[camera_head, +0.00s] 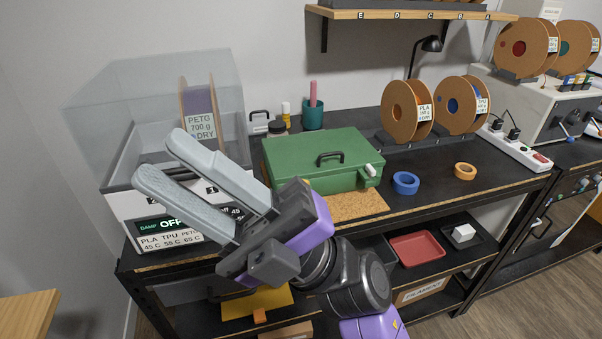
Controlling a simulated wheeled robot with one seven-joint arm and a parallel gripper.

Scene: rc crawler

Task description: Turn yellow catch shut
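A green case (318,150) with a dark handle on its lid sits on the black workbench, its lid down. A catch with a pale tip (371,170) stands out at the right of its front. A tiny yellow patch (306,182) shows at the front left of the case, just above my gripper's body; it may be the yellow catch, mostly hidden. My gripper (163,160) has its two pale grey fingers apart, with nothing seen between them. They point up and left, in front of the dryer box and left of the case.
A filament dryer (120,205) with a clear cover stands at the left, behind my fingers. A cork mat (357,205) lies before the case. Blue tape (405,183) and orange tape (465,171) lie right. Spools (398,112) stand behind. A shelf (400,14) hangs above.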

